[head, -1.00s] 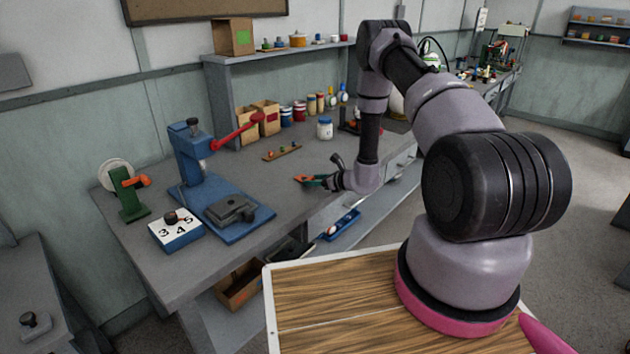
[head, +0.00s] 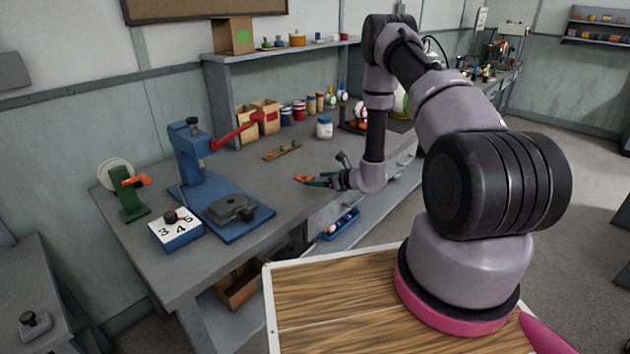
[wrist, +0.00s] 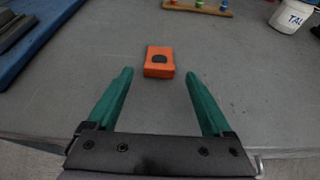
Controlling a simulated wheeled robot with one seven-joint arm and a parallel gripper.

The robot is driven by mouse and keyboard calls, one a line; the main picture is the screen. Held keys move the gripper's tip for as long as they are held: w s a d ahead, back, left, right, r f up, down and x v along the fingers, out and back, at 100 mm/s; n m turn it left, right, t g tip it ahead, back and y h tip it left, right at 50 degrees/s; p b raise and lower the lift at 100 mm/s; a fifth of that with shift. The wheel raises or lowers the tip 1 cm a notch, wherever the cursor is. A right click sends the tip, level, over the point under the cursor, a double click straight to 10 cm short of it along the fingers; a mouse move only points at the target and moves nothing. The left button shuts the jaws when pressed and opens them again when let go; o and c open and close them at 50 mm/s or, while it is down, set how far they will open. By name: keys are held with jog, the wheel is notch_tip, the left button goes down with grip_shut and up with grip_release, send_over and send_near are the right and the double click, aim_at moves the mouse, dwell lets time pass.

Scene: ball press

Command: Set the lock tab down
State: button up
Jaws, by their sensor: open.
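The lock tab (wrist: 159,61) is an orange block with a dark round spot on its top. In the wrist view it lies flat on the grey bench top, just beyond my fingertips. My gripper (wrist: 157,80) is open, with its two green fingers spread apart and nothing between them. In the head view the orange lock tab (head: 303,177) lies near the bench's front edge, and my gripper (head: 318,182) is low beside it on the right.
A blue press (head: 196,160) with a red lever stands to the left on the bench (head: 285,205). A white jar (head: 324,128) and a wooden strip with small pegs (head: 281,152) are behind the tab. The bench around the tab is clear.

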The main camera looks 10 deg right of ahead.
jog(key=v, duration=1)
jog(key=s+a+r+n+g+y, duration=0.2)
jog(key=a+r+n, duration=0.2)
jog(key=r, duration=0.5)
jog(key=s+a+r+n+g+y, duration=0.1)
jog(key=s+a+r+n+g, duration=0.25)
jog(key=r, duration=0.55)
jog(key=s+a+r+n+g+y, duration=0.15)
jog(key=a+r+n, duration=0.3)
jog(key=r, duration=0.45)
jog(key=s+d+r+n+t+h, duration=0.1)
jog(key=s+d+r+n+h, duration=0.4)
jog(key=s+r, duration=0.4)
jog(key=s+d+r+n+t+h, duration=0.2)
jog(key=s+d+r+n+h, duration=0.3)
jog(key=s, duration=0.7)
notch_tip(320, 180, up, 4)
jog(key=n, duration=0.2)
jog(key=shift+s+r+n, duration=0.15)
jog(key=shift+s+n, duration=0.15)
jog(key=shift+s, duration=0.05)
jog(key=shift+a, duration=0.1)
